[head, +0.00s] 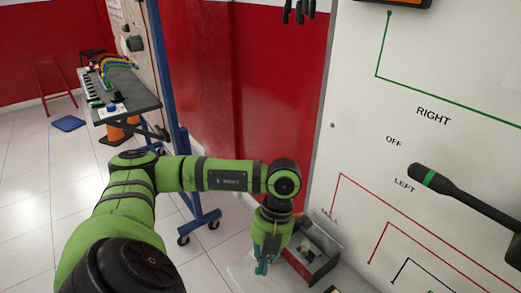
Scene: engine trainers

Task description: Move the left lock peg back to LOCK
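My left gripper (262,266) hangs down at the end of the green arm, at the bottom middle of the head view. Its teal fingers look close together, but I cannot tell whether they are open or shut. It is beside a small grey box (322,262) with a red front at the foot of the white panel (360,130). Small parts inside the box are too small to make out. I cannot pick out a lock peg or the LOCK marking. My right gripper is not in view.
A black handle with a green band (428,179) stands out from the panel near the words OFF, LEFT and RIGHT. A blue frame post (170,90) stands left of the red wall (270,90). A grey table (125,100) with coloured parts is further back.

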